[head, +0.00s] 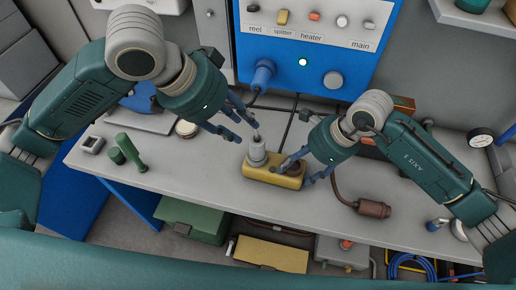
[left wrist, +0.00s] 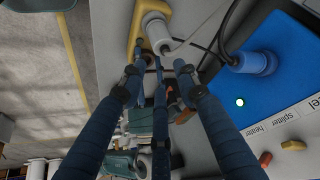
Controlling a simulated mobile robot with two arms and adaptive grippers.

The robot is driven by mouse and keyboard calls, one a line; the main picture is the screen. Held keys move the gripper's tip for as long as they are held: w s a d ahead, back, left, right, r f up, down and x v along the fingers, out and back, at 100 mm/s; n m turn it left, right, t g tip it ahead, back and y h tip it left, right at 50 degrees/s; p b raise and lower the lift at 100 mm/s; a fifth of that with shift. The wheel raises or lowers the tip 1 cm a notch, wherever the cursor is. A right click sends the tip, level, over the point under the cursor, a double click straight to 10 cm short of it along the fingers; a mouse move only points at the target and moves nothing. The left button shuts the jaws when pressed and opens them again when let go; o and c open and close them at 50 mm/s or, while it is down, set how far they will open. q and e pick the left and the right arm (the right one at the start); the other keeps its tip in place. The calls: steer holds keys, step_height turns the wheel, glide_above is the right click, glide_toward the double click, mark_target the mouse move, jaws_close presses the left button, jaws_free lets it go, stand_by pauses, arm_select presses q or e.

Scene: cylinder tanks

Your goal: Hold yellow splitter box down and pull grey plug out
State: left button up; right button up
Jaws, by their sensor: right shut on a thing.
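The yellow splitter box (head: 262,175) sits on the grey bench near its front edge, and shows at the top of the left wrist view (left wrist: 134,38). The grey plug (head: 257,152) stands upright in the box's left part; in the left wrist view it is the pale cylinder (left wrist: 155,30). My left gripper (head: 246,132) is just above and left of the plug, its fingers spread, apparently not closed around it. My right gripper (head: 297,172) is shut on the right end of the yellow box. Its fingers hide part of that end.
A blue panel (head: 305,50) with labelled knobs and a lit green lamp stands behind the bench. A blue connector (head: 263,74) with a dark cable sticks out from it. A brown plug (head: 373,208) lies at right.

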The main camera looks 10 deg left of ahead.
mark_target(257, 140)
arm_select(q)
steer(key=o, duration=0.4)
steer(key=shift+o, duration=0.6)
steer(key=shift+w+d, duration=0.1)
steer(key=shift+d, duration=0.15)
steer(key=w+d+r+n+g+y, duration=0.1)
steer(key=w+d+n+g+y, duration=0.2)
steer(key=w+n+y, duration=0.15)
steer(key=f, duration=1.2)
steer(key=shift+s, duration=0.35)
steer(key=shift+r, duration=0.1)
steer(key=c, duration=1.3)
